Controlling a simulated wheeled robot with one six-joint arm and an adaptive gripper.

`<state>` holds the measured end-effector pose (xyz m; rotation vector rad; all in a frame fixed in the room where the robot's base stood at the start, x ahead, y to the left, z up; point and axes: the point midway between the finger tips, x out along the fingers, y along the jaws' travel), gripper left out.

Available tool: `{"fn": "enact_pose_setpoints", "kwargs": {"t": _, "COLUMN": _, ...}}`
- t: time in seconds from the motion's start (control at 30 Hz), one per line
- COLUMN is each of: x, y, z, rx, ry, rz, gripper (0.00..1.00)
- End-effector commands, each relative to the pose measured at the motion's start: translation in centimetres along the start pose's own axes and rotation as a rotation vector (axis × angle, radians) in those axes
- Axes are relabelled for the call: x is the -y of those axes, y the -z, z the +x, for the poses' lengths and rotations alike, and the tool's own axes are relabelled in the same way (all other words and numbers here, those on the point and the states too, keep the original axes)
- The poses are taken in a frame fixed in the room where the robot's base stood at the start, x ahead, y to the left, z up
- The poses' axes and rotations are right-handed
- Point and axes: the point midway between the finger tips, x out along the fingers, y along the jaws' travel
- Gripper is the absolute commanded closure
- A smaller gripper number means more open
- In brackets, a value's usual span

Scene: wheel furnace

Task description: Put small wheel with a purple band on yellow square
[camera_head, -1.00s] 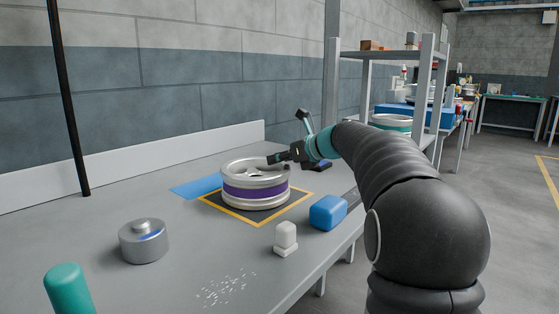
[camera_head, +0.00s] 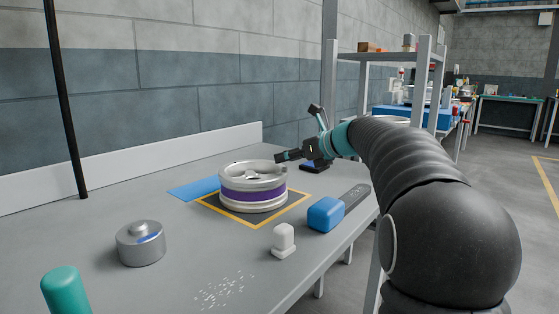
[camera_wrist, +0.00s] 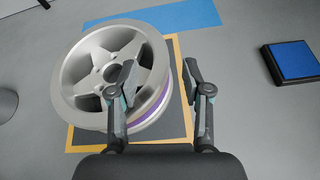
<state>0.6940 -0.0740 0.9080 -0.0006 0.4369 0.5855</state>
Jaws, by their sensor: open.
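The small silver wheel with a purple band (camera_head: 252,187) lies flat on the dark square with a yellow border (camera_head: 293,206) on the bench. In the wrist view the wheel (camera_wrist: 110,72) covers the left part of the square (camera_wrist: 178,52), and a strip of the square shows on its right. My gripper (camera_head: 279,157) is just above and behind the wheel's right rim in the head view. In the wrist view my gripper (camera_wrist: 160,72) is open, with its left finger over the wheel's rim and its right finger past the rim. Nothing is held.
A blue mat (camera_head: 193,188) lies behind the square. A blue block with a dark handle (camera_head: 326,214), a white piece (camera_head: 283,240) and a grey metal cylinder (camera_head: 141,243) stand in front. A dark pad with a blue top (camera_wrist: 295,61) lies right. A shelf (camera_head: 430,85) stands beyond.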

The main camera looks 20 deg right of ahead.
Motion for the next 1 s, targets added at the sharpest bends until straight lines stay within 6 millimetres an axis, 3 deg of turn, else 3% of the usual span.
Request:
{"fn": "enact_pose_setpoints", "kwargs": {"t": 0.2, "x": 0.1, "y": 0.0, "z": -4.4, "rx": 0.001, "ry": 0.003, "rz": 0.001, "gripper": 0.51}}
{"fn": "enact_pose_setpoints", "kwargs": {"t": 0.4, "x": 0.0, "y": 0.0, "z": -6.6, "rx": 0.000, "ry": 0.000, "rz": 0.001, "gripper": 0.51}}
{"fn": "enact_pose_setpoints", "kwargs": {"t": 1.0, "x": 0.0, "y": 0.0, "z": -7.2, "rx": 0.000, "ry": 0.000, "rz": 0.000, "gripper": 0.51}}
